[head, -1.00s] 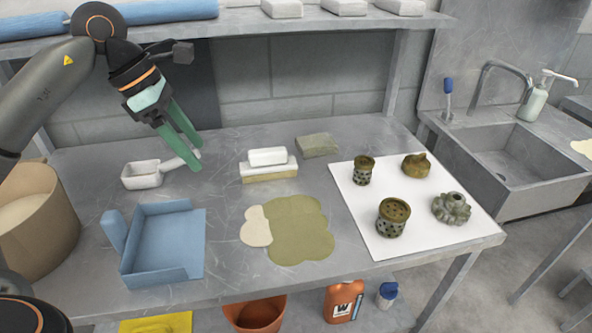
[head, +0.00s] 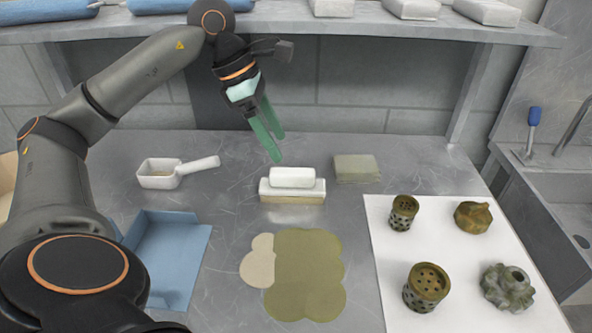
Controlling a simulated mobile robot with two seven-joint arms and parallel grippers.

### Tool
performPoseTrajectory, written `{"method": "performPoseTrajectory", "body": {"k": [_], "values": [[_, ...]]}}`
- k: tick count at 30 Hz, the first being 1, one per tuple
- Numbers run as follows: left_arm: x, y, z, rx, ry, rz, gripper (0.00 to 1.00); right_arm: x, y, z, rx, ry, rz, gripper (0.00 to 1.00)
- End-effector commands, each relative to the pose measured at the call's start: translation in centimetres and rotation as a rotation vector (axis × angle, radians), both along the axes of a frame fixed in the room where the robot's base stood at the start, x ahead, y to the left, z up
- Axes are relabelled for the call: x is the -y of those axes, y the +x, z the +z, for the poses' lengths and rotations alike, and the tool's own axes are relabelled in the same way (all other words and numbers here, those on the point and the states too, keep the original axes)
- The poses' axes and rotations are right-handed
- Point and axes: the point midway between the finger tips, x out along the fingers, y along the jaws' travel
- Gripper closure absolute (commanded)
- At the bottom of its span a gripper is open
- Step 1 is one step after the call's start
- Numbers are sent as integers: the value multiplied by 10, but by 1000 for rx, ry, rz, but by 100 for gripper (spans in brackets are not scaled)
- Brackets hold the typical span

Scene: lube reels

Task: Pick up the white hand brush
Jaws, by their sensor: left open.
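The white hand brush (head: 292,184) lies on the grey metal bench in the middle of the head view. It has a white grip block on top of a wider white body, with a tan bristle layer underneath. My left gripper (head: 278,147) points down with green fingers apart and nothing between them. In the picture its fingertips are just above and behind the brush, apart from it. My right gripper is not in view.
A white scoop (head: 160,175) lies left of the brush, and a grey-green block (head: 356,168) lies to its right. In front are a blue dustpan (head: 172,258) and an olive spill (head: 308,275). A white mat (head: 385,235) with dirty metal parts is at right. A shelf (head: 330,27) runs behind.

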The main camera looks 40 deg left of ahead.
Motion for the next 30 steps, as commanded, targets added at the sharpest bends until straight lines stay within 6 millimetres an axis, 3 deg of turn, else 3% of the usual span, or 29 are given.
{"method": "performPoseTrajectory", "body": {"k": [3, 11, 19, 30], "values": [[7, 5, -22, -2, -1, -2, 28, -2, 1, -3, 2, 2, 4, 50], [12, 11, -41, -1, -1, 0, 28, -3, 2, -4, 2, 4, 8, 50], [20, 20, -78, -1, -1, -2, 28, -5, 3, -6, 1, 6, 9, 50], [23, 23, -86, 2, -1, -1, 30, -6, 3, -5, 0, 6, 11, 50]]}}
